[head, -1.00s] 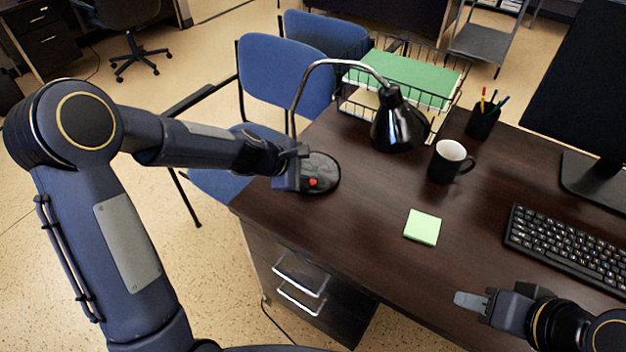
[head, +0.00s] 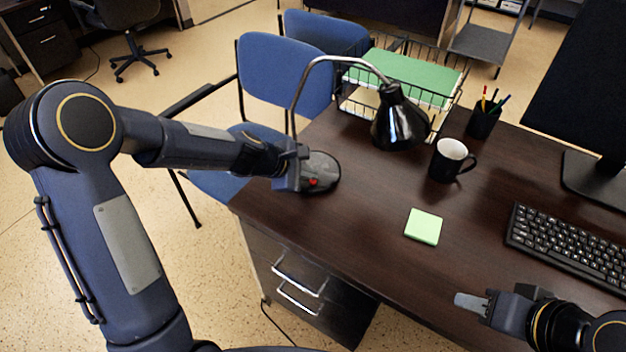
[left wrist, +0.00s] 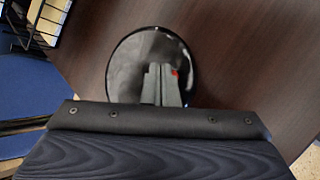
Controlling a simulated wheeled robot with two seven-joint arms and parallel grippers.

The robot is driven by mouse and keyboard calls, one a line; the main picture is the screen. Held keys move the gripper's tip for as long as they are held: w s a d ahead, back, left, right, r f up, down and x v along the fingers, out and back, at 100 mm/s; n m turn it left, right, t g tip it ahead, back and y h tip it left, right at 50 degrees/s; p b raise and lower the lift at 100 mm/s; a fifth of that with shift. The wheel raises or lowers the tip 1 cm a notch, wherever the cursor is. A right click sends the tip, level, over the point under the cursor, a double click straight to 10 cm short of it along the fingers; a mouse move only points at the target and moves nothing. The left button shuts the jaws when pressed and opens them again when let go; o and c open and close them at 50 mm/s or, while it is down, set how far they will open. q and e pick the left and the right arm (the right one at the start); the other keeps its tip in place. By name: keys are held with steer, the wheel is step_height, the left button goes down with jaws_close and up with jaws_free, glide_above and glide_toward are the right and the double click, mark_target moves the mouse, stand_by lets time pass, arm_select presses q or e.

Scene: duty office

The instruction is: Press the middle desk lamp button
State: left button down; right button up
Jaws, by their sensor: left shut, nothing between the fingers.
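The black desk lamp (head: 398,122) stands on the dark desk, its thin curved neck rising from a round black base (head: 325,168). A red button (head: 313,182) shows on the front part of that base. My left gripper (head: 305,180) is shut and empty, with its fingertips over the base close beside the button. In the left wrist view the closed fingers (left wrist: 162,84) point at the lamp base (left wrist: 122,68), and the red button (left wrist: 175,73) shows at their right edge, partly hidden. I cannot tell whether they touch. My right gripper (head: 472,303) is over the desk's front edge, away from the lamp.
A black mug (head: 447,162), a pen cup (head: 483,122), a green note pad (head: 423,227) and a keyboard (head: 570,245) lie right of the lamp. A wire tray (head: 440,115) stands behind it. Blue chairs (head: 285,75) stand beyond the desk's left edge.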

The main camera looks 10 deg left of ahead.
arm_select(q)
steer(key=shift+f, duration=0.2)
stand_by(0.4)
steer(key=shift+r+p, duration=0.45)
steer(key=shift+r, duration=0.25)
steer(key=shift+r, duration=0.1)
step_height(320, 180, up, 6)
steer(key=p, duration=0.5)
stand_by(0.4)
